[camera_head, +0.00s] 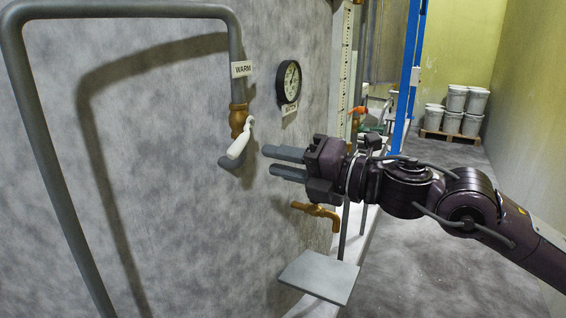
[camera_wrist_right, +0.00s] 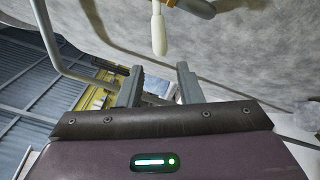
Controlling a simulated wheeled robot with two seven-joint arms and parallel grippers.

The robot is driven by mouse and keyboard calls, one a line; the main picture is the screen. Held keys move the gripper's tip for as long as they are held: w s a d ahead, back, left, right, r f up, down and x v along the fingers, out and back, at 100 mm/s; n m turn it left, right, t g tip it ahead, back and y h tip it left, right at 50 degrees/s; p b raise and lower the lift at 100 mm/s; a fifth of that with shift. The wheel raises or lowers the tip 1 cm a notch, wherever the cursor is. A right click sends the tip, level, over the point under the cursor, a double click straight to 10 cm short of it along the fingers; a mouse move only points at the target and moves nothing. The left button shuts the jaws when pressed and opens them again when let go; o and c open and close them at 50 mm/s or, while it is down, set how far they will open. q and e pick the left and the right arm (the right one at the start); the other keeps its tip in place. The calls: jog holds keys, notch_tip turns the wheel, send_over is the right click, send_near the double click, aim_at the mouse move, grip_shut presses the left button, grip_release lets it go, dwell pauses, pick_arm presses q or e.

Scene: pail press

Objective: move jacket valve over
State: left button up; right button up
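The jacket valve is a brass body (camera_head: 238,118) on a grey pipe under a label reading WARM, with a white lever handle (camera_head: 240,139). The handle slants down to the left in the head view. My right gripper (camera_head: 287,163) is open and empty, just right of the handle, its fingers pointing left toward it. In the right wrist view the white handle (camera_wrist_right: 159,35) hangs beyond the gap between the two open fingers (camera_wrist_right: 160,85), apart from them. My left gripper is in neither view.
A round gauge (camera_head: 289,82) sits on the grey tank wall (camera_head: 190,220), right of the valve. A brass tap (camera_head: 316,212) and a grey shelf plate (camera_head: 320,276) are below my right gripper. A blue post (camera_head: 408,75) and stacked pails (camera_head: 456,99) on a pallet stand farther back.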

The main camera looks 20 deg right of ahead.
aim_at(239, 154)
jog(key=p+x, duration=0.3)
jog(key=x, duration=0.3)
jog(key=shift+w+a, duration=0.1)
jog(key=shift+w, duration=0.05)
jog(key=shift+w+a+f, duration=0.1)
jog(key=shift+w+a, duration=0.45)
jog(key=c, duration=0.5)
jog(key=r+m, duration=0.2)
jog(key=shift+s+a+m, duration=0.2)
jog(key=shift+a+m, duration=0.05)
jog(key=shift+m, duration=0.15)
jog(key=shift+c, duration=0.2)
notch_tip(239, 154, up, 2)
jog(key=m, duration=0.3)
jog(key=shift+s, duration=0.1)
jog(key=o, duration=0.8)
